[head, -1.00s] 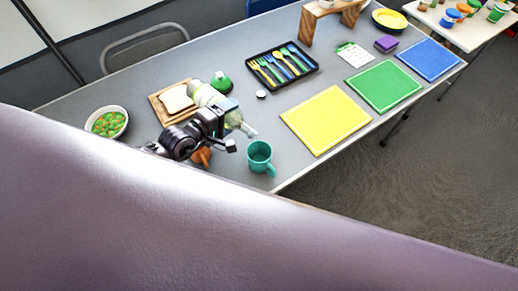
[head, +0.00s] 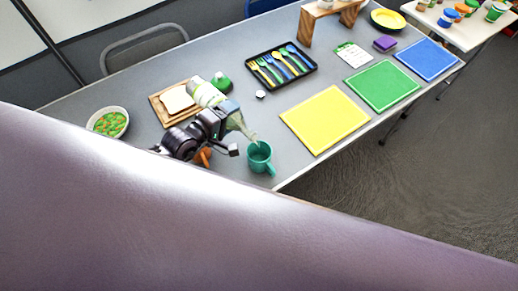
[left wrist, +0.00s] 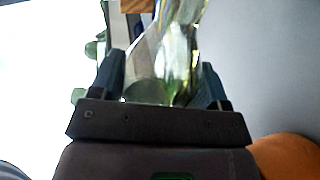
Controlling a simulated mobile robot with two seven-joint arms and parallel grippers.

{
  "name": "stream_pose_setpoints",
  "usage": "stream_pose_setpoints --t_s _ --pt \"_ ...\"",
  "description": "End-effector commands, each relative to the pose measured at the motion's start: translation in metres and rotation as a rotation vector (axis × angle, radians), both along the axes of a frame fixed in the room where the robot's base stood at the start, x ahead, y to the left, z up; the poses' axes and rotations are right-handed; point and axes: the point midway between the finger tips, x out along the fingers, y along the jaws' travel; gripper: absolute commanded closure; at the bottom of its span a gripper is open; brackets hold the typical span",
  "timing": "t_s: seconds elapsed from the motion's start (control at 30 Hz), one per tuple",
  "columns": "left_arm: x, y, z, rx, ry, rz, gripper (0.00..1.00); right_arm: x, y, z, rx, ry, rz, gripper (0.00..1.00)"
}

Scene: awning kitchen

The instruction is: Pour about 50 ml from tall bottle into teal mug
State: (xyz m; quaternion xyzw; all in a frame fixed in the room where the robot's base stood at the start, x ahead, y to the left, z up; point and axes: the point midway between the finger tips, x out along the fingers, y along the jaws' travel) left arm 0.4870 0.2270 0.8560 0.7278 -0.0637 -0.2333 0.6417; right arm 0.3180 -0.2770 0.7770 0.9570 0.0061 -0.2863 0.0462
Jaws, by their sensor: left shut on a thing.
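The teal mug (head: 260,158) stands upright near the table's front edge in the head view. My left gripper (head: 226,122) is just left of the mug and shut on the tall bottle (head: 237,123), a clear greenish glass one. The bottle is tilted, with its neck down to the right and its mouth right at or over the mug's rim. Whether liquid is flowing cannot be told. In the left wrist view the bottle (left wrist: 165,60) sits between both fingers of the gripper (left wrist: 162,85). My right gripper is out of view.
A sandwich board (head: 172,112), a green-white bottle (head: 205,92) and a green item (head: 221,82) stand behind the gripper. A bowl (head: 108,122) is at left. A yellow mat (head: 326,119) lies right of the mug. An orange thing (head: 203,156) is partly hidden below the gripper.

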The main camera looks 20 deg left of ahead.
Motion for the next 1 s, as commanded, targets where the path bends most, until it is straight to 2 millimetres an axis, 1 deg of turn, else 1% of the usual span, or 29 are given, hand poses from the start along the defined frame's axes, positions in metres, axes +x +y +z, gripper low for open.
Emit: stream_pose_setpoints --t_s 0.1,0.27,0.73,1.0 --pt "0.000 0.000 0.001 0.008 -0.005 0.001 0.76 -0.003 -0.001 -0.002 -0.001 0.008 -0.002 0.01" --pt "0.000 0.002 0.001 0.010 -0.006 0.000 0.76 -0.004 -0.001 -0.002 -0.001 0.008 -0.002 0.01" --pt "0.003 0.010 0.001 0.017 -0.009 0.000 0.76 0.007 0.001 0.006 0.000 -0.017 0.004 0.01" --pt "0.004 0.012 0.001 0.017 -0.009 0.000 0.76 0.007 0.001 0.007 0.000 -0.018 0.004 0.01"
